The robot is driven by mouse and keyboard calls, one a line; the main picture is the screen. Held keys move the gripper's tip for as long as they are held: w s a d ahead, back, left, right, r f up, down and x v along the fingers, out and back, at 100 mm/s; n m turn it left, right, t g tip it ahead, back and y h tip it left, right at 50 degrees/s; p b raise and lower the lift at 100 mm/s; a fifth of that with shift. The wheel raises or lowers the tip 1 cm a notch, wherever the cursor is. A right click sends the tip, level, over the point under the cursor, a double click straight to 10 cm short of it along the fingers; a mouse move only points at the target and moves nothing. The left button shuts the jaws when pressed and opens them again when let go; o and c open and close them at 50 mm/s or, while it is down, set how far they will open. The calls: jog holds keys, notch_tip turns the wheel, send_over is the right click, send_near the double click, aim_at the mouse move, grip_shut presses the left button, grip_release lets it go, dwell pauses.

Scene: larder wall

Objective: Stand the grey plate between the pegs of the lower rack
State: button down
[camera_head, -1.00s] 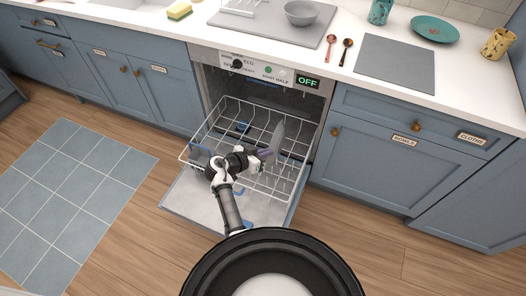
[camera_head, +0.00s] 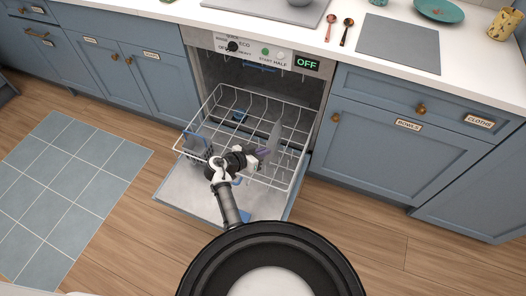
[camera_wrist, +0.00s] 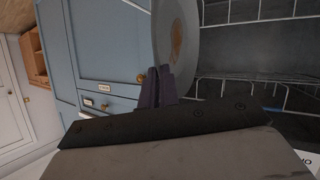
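The grey plate (camera_head: 275,134) is held upright, seen nearly edge-on, above the right part of the lower rack in the head view. In the wrist view the plate (camera_wrist: 178,28) shows a brownish patch on its face. My gripper (camera_head: 263,153) is shut on the plate's near edge; its purple fingers (camera_wrist: 158,85) meet the rim in the wrist view. The lower rack (camera_head: 222,88) is a white wire basket pulled out over the open dishwasher door. I cannot tell whether the plate's lower edge touches the wires, and the pegs under it are hard to make out.
A grey-blue basket (camera_head: 196,144) sits at the rack's left front. The open dishwasher door (camera_head: 180,190) lies under the rack. Blue cabinets (camera_head: 395,150) flank both sides. The counter (camera_head: 475,70) above holds a grey mat (camera_head: 400,42), two spoons and a teal plate (camera_head: 438,9).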

notch_tip(320, 180, down, 7)
jog(key=b, duration=0.6)
jog(key=shift+r+b, duration=0.15)
jog(key=shift+b, duration=0.25)
jog(key=c, duration=1.6)
grip_release()
notch_tip(320, 180, up, 10)
jog(key=p, duration=0.6)
send_over(270, 159)
jog(key=s+a, duration=0.2)
jog(key=a, duration=0.1)
jog(key=shift+w+d, duration=0.2)
jog(key=shift+d, duration=0.05)
